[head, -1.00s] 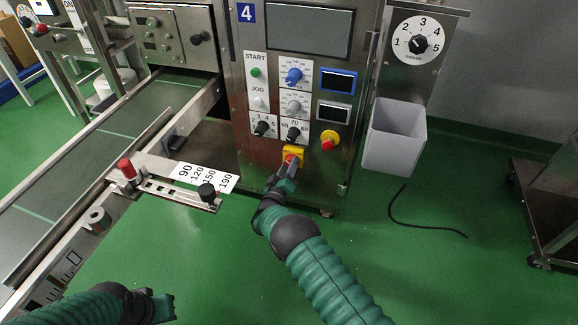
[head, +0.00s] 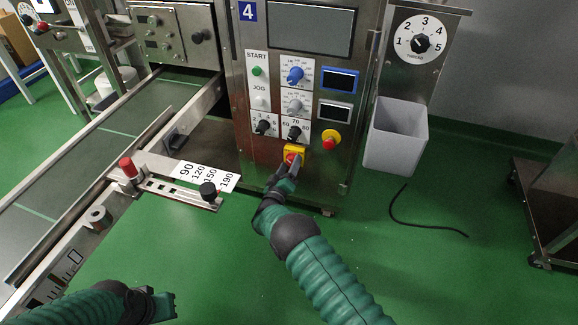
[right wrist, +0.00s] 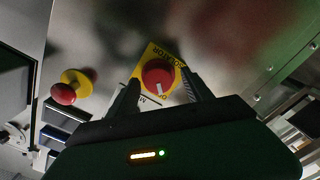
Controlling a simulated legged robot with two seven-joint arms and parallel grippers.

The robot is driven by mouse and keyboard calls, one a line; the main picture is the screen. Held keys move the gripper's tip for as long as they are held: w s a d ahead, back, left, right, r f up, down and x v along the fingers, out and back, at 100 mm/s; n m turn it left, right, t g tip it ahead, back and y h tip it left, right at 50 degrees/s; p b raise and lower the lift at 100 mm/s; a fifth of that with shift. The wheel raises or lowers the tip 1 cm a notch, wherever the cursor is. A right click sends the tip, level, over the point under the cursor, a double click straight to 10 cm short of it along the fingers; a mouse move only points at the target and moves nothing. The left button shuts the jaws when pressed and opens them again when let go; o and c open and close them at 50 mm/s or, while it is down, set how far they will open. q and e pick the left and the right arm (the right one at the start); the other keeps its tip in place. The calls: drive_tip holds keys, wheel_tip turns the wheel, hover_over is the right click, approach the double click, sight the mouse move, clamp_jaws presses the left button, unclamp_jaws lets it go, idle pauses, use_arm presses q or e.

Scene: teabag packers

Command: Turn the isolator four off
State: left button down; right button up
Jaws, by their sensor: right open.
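The isolator (head: 294,150), a yellow plate with a red rotary knob, sits low on the steel machine front marked 4 in the head view. In the right wrist view, the red knob (right wrist: 157,72) is between my open fingers, with a gap visible on the right side. Its white mark points to the lower part of the plate, near partly hidden lettering. My right gripper (head: 290,167) is open at the isolator and covers part of it in the head view. My left gripper (head: 168,306) is low at the left, away from the machine; its jaw opening is unclear.
A conveyor (head: 100,135) with a ruler plate (head: 205,176) lies to the left. The green floor in front is mostly clear.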

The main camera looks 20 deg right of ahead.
drive_tip(key=p+v, duration=0.6)
drive_tip(key=v, duration=0.6)
drive_tip(key=shift+w, duration=0.15)
